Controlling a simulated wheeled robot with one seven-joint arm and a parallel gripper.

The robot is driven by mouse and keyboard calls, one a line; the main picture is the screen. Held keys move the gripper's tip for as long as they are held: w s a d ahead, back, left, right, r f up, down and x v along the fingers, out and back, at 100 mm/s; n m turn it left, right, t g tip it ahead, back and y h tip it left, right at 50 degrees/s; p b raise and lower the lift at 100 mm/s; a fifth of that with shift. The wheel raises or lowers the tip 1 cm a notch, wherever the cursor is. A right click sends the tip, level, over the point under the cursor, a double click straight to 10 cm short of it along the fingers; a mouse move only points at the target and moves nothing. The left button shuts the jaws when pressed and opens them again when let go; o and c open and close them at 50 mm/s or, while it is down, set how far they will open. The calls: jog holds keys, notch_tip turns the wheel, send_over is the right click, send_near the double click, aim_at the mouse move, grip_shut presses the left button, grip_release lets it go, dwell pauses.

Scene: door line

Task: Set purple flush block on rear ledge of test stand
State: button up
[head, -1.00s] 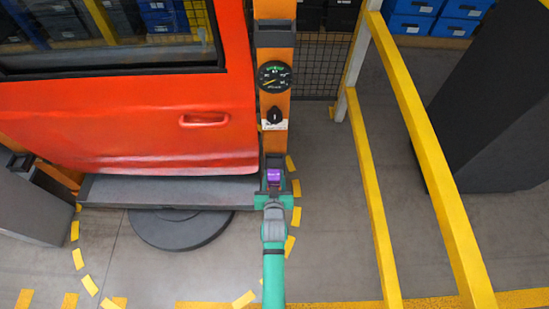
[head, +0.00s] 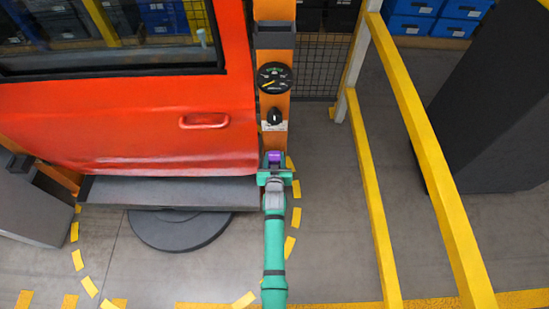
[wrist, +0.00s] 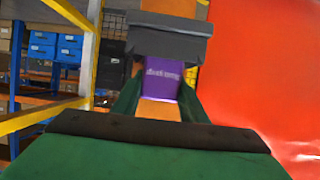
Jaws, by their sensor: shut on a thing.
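The purple flush block (head: 275,157) is held between the green fingers of my gripper (head: 274,164), which is shut on it. In the head view it shows in front of the lower part of the orange test stand post (head: 273,142). In the wrist view the block (wrist: 162,76) sits between the fingers, with pale lettering on its face. A dark grey ledge (wrist: 155,37) lies just above it in that picture. I cannot tell whether they touch. In the head view a dark ledge (head: 275,36) is high on the post.
A round gauge (head: 274,77) and a black knob (head: 274,117) are on the post. The red door (head: 130,125) hangs close on the left above a grey sill (head: 165,192). Yellow rails (head: 425,135) stand to the right. Floor between post and rails is clear.

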jog(key=shift+f, duration=0.15)
jog(key=o, duration=1.2)
jog(key=shift+s, duration=0.1)
jog(key=s+r+t, duration=0.1)
jog(key=s+r, duration=0.3)
jog(key=s, duration=1.2)
jog(key=s+r, duration=0.4)
jog(key=s, duration=1.3)
jog(key=s+r+t, duration=0.1)
jog(key=s+r, duration=1.1)
jog(key=s, duration=0.2)
jog(key=shift+s+r, duration=0.35)
jog(key=shift+s, duration=0.05)
